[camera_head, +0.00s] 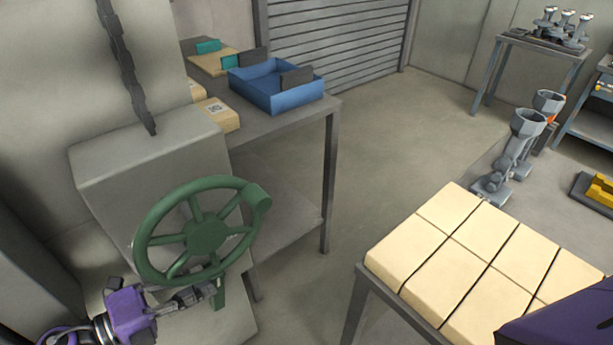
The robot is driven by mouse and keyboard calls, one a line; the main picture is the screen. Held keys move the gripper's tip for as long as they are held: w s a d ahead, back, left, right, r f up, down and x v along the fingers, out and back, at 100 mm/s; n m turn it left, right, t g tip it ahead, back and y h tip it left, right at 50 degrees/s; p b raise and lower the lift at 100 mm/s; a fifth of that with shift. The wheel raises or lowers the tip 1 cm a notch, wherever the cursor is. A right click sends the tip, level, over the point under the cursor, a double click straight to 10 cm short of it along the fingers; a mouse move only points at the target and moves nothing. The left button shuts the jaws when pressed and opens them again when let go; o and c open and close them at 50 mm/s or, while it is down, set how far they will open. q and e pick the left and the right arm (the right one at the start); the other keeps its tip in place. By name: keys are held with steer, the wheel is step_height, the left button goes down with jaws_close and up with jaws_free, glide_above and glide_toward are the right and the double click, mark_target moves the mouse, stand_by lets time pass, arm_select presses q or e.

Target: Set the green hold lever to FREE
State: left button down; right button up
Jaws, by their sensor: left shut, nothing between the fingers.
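A green handwheel (205,236) with spokes and a knob at its upper right is mounted on the front of a grey box. Below its rim, a short green piece (219,293) hangs down and looks like the hold lever; most of it is hidden or small. My left gripper (213,288) reaches in from the lower left under the wheel, shut and empty, its dark fingertips right at the green piece. I cannot tell whether they touch it. No FREE marking is readable. My right gripper is not in view.
A grey side table holds a blue bin (276,88) and cardboard boxes (217,113) behind the wheel. A table with cream blocks (450,255) stands at the lower right, beside a purple part of my right arm. Open floor (395,140) lies between them. A roller shutter (335,45) is behind.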

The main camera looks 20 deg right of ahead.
arm_select(q)
steer(key=shift+w+d+r+p, duration=0.15)
steer(key=shift+d+r+p, duration=0.2)
steer(key=shift+d, duration=0.25)
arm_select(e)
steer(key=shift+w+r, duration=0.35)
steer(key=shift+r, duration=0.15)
arm_select(q)
steer(key=shift+d, duration=0.1)
steer(key=v, duration=0.7)
steer(key=shift+a, duration=0.25)
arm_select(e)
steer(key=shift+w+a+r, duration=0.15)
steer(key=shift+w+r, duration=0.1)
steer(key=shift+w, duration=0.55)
